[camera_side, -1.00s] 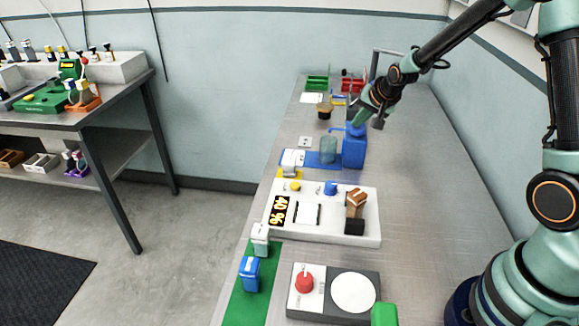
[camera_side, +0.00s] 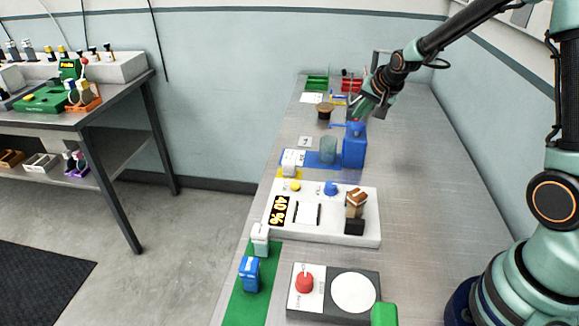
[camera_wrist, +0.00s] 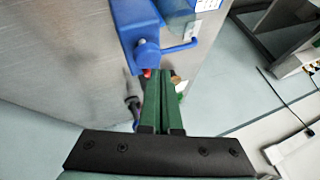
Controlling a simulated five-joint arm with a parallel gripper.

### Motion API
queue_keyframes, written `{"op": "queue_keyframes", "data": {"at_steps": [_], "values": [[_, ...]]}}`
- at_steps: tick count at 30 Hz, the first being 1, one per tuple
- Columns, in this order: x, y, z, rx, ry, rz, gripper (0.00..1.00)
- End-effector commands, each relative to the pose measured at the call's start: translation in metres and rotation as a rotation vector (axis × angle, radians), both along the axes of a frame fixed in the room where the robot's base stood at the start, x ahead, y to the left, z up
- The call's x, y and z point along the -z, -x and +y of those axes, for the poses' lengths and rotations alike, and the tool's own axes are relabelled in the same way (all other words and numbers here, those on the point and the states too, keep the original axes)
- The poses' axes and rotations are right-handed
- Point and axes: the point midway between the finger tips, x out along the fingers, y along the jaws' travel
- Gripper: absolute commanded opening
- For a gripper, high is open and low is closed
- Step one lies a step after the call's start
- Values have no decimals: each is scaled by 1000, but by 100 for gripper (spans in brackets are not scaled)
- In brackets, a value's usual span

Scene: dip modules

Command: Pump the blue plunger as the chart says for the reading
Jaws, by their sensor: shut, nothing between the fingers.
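The blue pump bottle (camera_side: 354,150) stands upright on a blue mat, with its blue plunger (camera_side: 356,128) on top. In the wrist view the plunger (camera_wrist: 147,50) shows as a round blue knob with a bent blue spout. My gripper (camera_side: 359,116) is shut and empty just above the plunger; a small gap seems to show. Its green fingers (camera_wrist: 162,73) lie together in the wrist view. A clear beaker (camera_side: 328,150) stands left of the bottle. The display (camera_side: 278,211) reads 40 %. A white card (camera_side: 292,158), perhaps the chart, stands left of the beaker; its print is too small to read.
A white panel (camera_side: 350,232) with a blue knob, a yellow button and a brown-topped piece stands nearer. A dial box with a white disc (camera_side: 354,292) and a green mat (camera_side: 243,307) with bottles are nearest. Green and red bins (camera_side: 317,83) lie behind.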

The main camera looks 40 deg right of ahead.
Motion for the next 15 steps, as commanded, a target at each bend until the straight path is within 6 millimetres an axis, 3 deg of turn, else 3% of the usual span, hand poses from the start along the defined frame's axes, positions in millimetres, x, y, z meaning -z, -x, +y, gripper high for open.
{"op": "queue_keyframes", "data": {"at_steps": [15], "values": [[-38, -1, 0, 0, 2, -5, 0]]}}
